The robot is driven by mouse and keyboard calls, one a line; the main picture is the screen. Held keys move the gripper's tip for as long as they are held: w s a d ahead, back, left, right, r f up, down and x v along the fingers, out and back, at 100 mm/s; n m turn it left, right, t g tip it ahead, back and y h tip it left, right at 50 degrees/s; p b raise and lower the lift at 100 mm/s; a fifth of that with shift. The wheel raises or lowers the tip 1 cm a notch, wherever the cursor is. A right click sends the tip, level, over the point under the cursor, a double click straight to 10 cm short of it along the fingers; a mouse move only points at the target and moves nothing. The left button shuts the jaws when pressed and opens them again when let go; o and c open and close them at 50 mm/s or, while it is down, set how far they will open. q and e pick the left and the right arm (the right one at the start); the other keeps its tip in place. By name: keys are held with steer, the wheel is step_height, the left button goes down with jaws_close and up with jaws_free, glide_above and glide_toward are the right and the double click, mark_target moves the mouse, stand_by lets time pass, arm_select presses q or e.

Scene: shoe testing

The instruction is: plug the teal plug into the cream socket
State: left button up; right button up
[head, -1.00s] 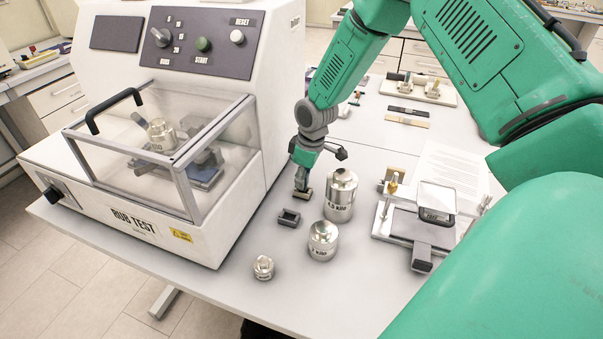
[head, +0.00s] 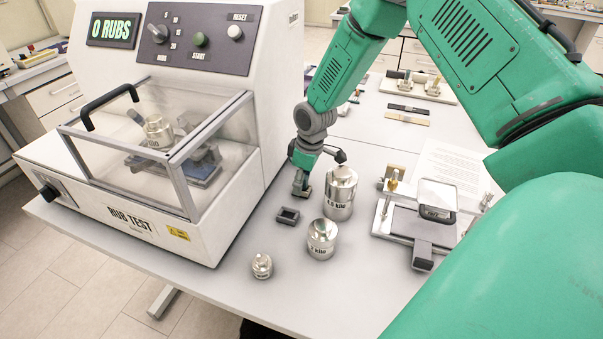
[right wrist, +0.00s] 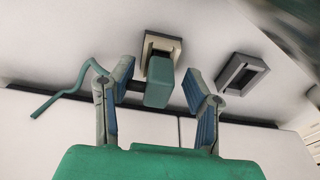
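The teal plug (right wrist: 159,82) sits at the cream socket (right wrist: 162,47) in the right wrist view, its front end over the socket's opening. How deep it sits is hidden. My right gripper (right wrist: 158,95) is open around the plug, a finger on each side with gaps between. A teal cable (right wrist: 62,95) bends out to the left, partly behind a finger. In the head view my right gripper (head: 301,184) points down at the table beside the rub tester, covering most of the plug and socket. My left gripper is not in view.
A dark socket (head: 288,216) lies close by, also in the right wrist view (right wrist: 242,73). Metal weights (head: 341,192), (head: 322,239) and (head: 262,266) stand right and in front. A clamp fixture (head: 425,215) stands right.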

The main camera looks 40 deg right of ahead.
step_height(320, 180, up, 12)
steer(key=s, duration=0.1)
steer(key=shift+s+d, duration=0.3)
steer(key=shift+d, duration=0.1)
steer(key=shift+f, duration=0.15)
stand_by(0.3)
steer(key=shift+f, duration=0.1)
